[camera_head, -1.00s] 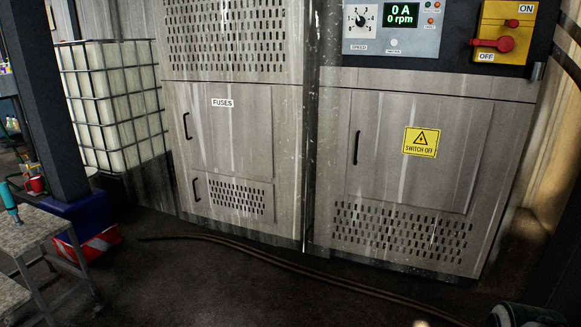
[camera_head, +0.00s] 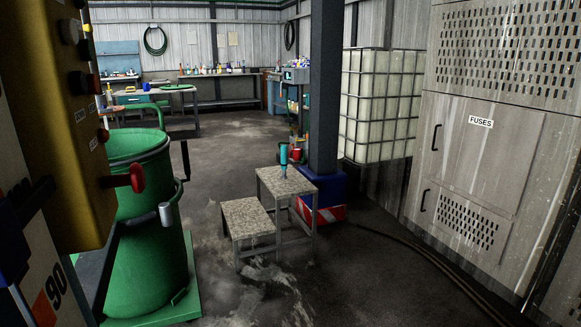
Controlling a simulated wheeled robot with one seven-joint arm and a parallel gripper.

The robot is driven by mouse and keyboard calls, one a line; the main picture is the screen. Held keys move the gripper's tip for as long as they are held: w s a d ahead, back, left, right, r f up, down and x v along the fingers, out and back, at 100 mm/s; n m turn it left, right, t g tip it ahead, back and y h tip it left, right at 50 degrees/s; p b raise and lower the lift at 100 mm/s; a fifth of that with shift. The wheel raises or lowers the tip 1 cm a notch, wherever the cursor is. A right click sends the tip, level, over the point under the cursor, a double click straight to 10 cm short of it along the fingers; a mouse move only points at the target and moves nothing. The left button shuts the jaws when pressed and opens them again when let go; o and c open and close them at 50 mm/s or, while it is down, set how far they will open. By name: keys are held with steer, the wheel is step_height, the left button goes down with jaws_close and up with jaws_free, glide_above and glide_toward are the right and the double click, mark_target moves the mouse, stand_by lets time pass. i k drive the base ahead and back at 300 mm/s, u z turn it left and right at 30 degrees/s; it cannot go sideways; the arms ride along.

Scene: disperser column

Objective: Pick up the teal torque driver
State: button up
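The teal torque driver (camera_head: 284,158) stands upright on the upper step of a small grey two-step stand (camera_head: 268,180), near the middle of the head view. Its teal handle is at the top and a darker, thinner part is below. It is some distance ahead of me, and nothing is touching it apart from the step. My gripper does not show in this view.
A dark column (camera_head: 324,90) on a blue base (camera_head: 328,188) stands right behind the stand. A large green drum (camera_head: 150,235) and a yellow control box (camera_head: 50,120) fill the left. Steel cabinets (camera_head: 480,170) stand right, with a cable (camera_head: 430,255) on the floor.

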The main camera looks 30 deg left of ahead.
mark_target(284, 149)
steer(key=u, duration=1.4)
steer(key=i, duration=3.85)
steer(key=z, duration=0.15)
